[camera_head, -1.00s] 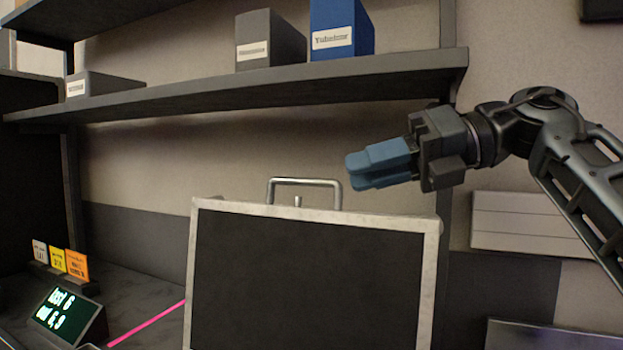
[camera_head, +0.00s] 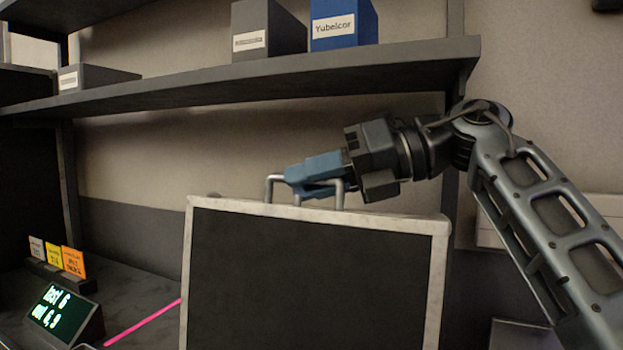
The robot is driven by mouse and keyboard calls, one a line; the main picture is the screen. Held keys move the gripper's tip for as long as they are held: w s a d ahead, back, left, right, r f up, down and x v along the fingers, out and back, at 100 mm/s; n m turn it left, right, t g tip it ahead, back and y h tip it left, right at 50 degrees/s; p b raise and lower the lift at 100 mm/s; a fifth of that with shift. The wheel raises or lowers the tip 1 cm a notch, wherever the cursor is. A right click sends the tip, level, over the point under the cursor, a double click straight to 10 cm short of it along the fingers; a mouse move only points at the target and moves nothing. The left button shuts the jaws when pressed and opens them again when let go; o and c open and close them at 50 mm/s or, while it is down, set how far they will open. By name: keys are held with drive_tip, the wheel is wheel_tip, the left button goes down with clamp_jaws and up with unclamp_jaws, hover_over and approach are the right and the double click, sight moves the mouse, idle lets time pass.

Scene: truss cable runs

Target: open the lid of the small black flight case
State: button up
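The small black flight case (camera_head: 310,280) has a dark panel in a pale metal frame and faces me in the lower middle. A metal handle (camera_head: 272,182) stands up at its top edge. My gripper (camera_head: 292,178) reaches in from the right, with its blue fingers level with the handle and overlapping it in the picture. The fingers cover the handle's top bar. They look close together, but whether they hold the bar cannot be seen.
A dark shelf (camera_head: 250,84) runs above my gripper, bearing a grey box (camera_head: 268,28) and a blue box (camera_head: 343,22). A small green-lit display (camera_head: 60,312), coloured cards (camera_head: 60,257) and a pink strip (camera_head: 143,322) lie at the lower left.

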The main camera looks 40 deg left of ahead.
drive_tip(key=shift+c, duration=0.5)
clamp_jaws()
